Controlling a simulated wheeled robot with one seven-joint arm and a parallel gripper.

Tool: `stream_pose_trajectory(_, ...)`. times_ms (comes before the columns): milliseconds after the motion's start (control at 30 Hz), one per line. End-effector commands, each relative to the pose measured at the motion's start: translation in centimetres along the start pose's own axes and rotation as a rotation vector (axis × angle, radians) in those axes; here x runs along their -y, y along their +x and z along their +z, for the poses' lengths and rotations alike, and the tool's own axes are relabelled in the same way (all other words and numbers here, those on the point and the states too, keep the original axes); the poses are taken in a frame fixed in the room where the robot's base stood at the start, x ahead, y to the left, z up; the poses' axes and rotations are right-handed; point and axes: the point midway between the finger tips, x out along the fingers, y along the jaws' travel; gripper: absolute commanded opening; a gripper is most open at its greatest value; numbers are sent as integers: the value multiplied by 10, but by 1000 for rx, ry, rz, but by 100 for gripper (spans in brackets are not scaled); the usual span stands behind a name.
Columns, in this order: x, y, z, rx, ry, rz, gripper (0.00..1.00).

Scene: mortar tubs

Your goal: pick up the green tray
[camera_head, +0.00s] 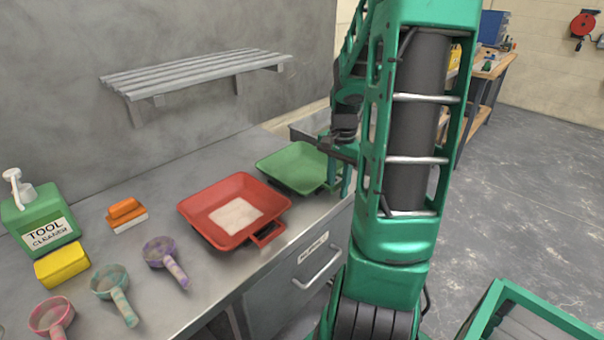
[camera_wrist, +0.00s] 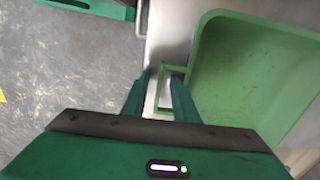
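The green tray (camera_head: 295,166) sits on the metal counter, right of the red tray. It fills the right side of the wrist view (camera_wrist: 235,75), with its loop handle (camera_wrist: 160,92) toward my fingers. My gripper (camera_wrist: 163,76) is open at the handle. One finger is on each side of the handle's outer bar, the right one over the loop opening. A gap shows between the fingers, and I cannot tell whether either touches the bar. In the head view my gripper (camera_head: 340,180) is at the tray's right edge, partly hidden by my arm.
A red tray (camera_head: 190,207) holding pale powder stands close left of the green tray. Several scoops, an orange-and-white brush (camera_head: 126,213), a yellow sponge (camera_head: 62,264) and a green cleaner bottle (camera_head: 40,218) lie farther left. A slatted shelf (camera_head: 195,72) hangs above the counter.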

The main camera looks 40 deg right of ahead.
Motion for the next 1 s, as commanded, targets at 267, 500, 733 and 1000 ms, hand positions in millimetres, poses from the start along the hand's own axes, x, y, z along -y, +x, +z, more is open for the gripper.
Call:
stream_pose_trajectory(267,0,0,0,0,-1,0,3)
stream_pose_trajectory(500,1,0,0,0,-1,-1,0)
stream_pose_trajectory(733,1,-1,0,-1,-2,-1,0)
stream_pose_trajectory(1000,2,-1,0,-1,-3,-2,0)
